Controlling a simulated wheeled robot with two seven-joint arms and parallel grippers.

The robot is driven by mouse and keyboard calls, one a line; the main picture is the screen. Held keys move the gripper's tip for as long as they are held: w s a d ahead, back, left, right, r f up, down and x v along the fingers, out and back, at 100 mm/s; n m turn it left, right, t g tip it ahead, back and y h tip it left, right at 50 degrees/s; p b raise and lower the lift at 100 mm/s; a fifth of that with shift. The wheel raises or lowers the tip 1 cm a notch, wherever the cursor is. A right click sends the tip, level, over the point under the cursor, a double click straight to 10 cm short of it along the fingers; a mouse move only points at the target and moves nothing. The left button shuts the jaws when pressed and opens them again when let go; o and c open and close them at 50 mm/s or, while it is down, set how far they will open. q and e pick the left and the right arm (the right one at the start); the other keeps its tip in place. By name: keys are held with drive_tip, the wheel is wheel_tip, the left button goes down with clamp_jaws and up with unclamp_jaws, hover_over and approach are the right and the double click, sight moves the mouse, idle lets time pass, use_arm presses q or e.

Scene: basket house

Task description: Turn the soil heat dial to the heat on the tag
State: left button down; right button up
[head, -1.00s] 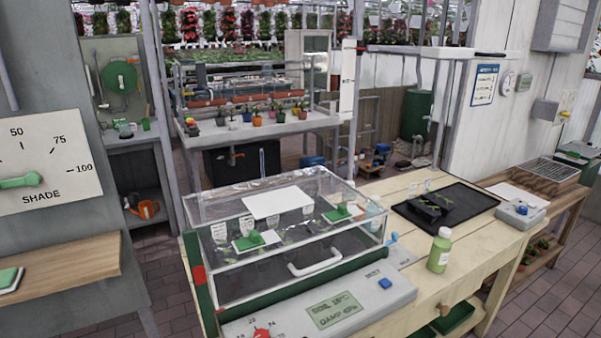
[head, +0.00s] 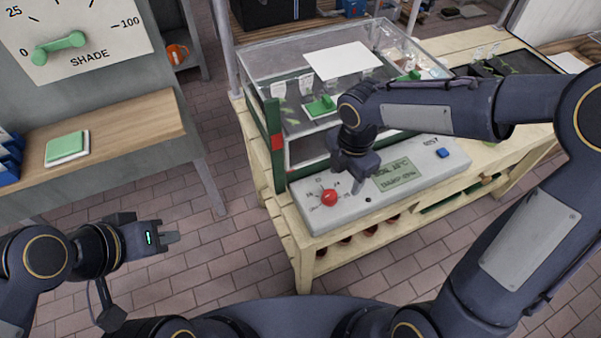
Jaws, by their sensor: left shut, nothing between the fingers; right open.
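The soil heat dial is a round red knob (head: 328,198) on the left part of a pale control panel (head: 420,170) at the front of the propagator case. Small numbers ring it, too small to read surely. A green display (head: 394,175) beside it shows soil and damp lines. My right gripper (head: 358,186) is open, pointing down over the panel just right of the knob, apart from it. My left gripper (head: 172,238) is shut and empty, low over the floor at the left. White tags (head: 306,84) stand inside the clear case; their writing is unreadable.
The clear-lidded case (head: 270,62) has a white sheet (head: 343,60) on top. A blue button (head: 443,153) is at the panel's right. A SHADE dial (head: 60,47) with a green pointer hangs at left above a wooden shelf (head: 100,110). Tiled floor lies between.

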sight(330, 194)
drive_tip(key=a+n, duration=0.1)
drive_tip(key=w+a+f+n, duration=0.1)
drive_tip(key=shift+w+a, duration=0.2)
drive_tip(key=shift+a, duration=0.1)
use_arm(q)
drive_tip(key=shift+a+r, duration=0.25)
drive_tip(key=shift+a, duration=0.15)
use_arm(e)
wheel_tip(330, 194, down, 8)
drive_tip(key=shift+r, duration=0.1)
drive_tip(key=shift+c, duration=0.3)
drive_tip(key=c, duration=0.9)
use_arm(q)
drive_tip(key=shift+f, duration=0.1)
use_arm(e)
drive_tip(key=m+b, duration=0.2)
drive_tip(key=m, duration=0.2)
use_arm(q)
wheel_tip(330, 194, down, 5)
drive_tip(key=b, duration=0.2)
drive_tip(key=shift+b, duration=0.4)
use_arm(e)
drive_tip(key=m, duration=0.5)
drive_tip(key=shift+m, duration=0.3)
